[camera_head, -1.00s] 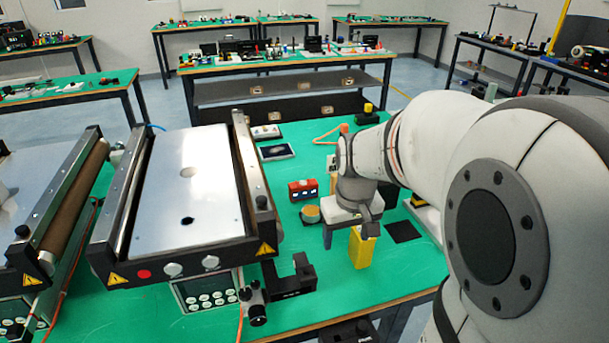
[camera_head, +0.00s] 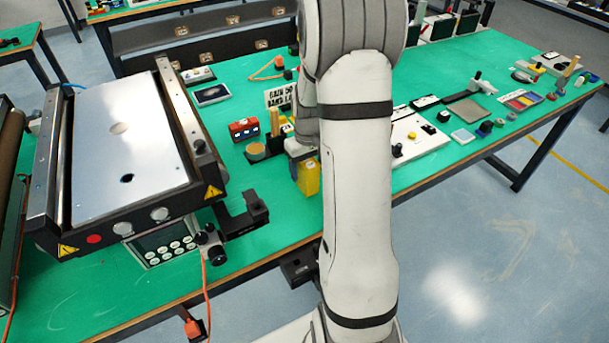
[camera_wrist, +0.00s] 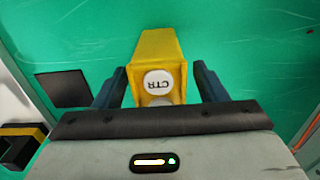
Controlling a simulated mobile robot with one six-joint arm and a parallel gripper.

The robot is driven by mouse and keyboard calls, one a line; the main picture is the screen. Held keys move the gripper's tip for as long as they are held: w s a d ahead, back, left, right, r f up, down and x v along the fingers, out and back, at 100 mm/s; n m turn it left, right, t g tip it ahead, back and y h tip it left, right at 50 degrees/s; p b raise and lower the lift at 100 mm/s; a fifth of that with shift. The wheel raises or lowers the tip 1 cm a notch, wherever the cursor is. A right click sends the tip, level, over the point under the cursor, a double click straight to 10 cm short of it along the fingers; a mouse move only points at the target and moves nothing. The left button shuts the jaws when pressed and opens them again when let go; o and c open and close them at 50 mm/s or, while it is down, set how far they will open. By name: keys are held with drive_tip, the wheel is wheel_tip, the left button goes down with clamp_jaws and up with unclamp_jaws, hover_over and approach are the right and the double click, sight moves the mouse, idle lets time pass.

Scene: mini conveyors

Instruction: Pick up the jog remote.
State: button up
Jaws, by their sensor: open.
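A yellow block-shaped device with a round white button marked CTR, which looks like the jog remote (camera_wrist: 162,48), lies between my gripper's fingers in the wrist view. My gripper (camera_wrist: 160,84) is open, with one dark blue finger on each side of it and a gap on both sides. In the head view the yellow device (camera_head: 308,178) stands upright on the green bench, its right side hidden by my arm. My gripper's fingers are mostly hidden there.
A conveyor (camera_head: 125,155) stands at the left, with a black bracket (camera_head: 243,216) near its front corner. A red box (camera_head: 243,129) and a round tan-topped piece (camera_head: 256,151) sit left of the yellow device. A dark square (camera_wrist: 62,88) lies on the bench at left in the wrist view.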

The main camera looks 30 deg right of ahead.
wheel_tip(320, 180, down, 2)
drive_tip(key=c, duration=1.2)
drive_tip(key=shift+c, duration=0.2)
